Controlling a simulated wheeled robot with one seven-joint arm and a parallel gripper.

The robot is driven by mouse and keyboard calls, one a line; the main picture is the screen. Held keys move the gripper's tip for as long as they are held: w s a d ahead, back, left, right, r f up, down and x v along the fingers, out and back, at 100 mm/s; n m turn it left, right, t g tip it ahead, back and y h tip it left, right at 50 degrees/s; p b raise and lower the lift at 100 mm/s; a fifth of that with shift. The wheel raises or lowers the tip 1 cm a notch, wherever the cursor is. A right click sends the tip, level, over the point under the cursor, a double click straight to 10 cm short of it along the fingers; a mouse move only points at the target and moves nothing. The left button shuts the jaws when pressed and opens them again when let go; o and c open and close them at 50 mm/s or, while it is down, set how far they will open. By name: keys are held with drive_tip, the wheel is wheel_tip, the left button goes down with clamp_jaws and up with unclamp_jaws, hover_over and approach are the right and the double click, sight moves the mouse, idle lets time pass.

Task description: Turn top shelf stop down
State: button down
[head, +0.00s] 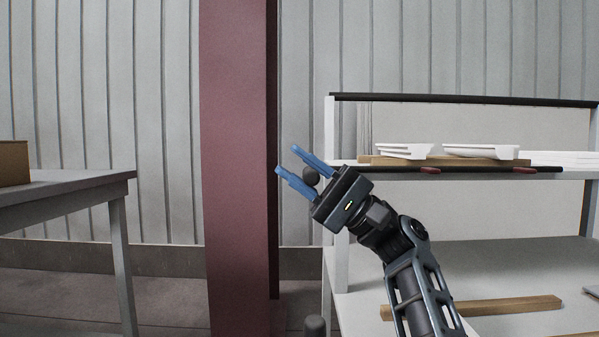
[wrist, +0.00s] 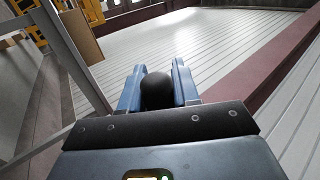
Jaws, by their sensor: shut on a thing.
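My gripper (head: 288,160) is raised left of the shelf rack, in front of a dark red post, with its blue fingers pointing up and left. It is shut on a dark round knob (head: 311,176), which also shows between the fingers in the wrist view (wrist: 157,90). What the knob belongs to cannot be told. The rack has a black bar (head: 460,98) along its top edge. Another dark bar runs along the front of the shelf below (head: 480,175), with a dark red piece (head: 428,170) and a second one (head: 525,170) on it.
White trays (head: 404,151) rest on a wooden board (head: 445,161) on the upper shelf. A wooden plank (head: 500,307) lies on the lower shelf. A grey table (head: 80,186) with a brown box (head: 14,163) stands left. The red post (head: 235,130) is close behind my gripper.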

drive_tip(key=shift+f, duration=0.15)
drive_tip(key=c, duration=0.9)
unclamp_jaws()
drive_tip(key=shift+c, duration=0.2)
drive_tip(key=shift+d+f+p, duration=0.15)
drive_tip(key=shift+d+p, duration=0.3)
drive_tip(key=d+p, duration=0.3)
drive_tip(key=d, duration=0.9)
drive_tip(key=shift+f+p, duration=0.2)
drive_tip(key=shift+p, duration=0.1)
drive_tip(key=shift+d, duration=0.1)
drive_tip(key=shift+c, duration=0.2)
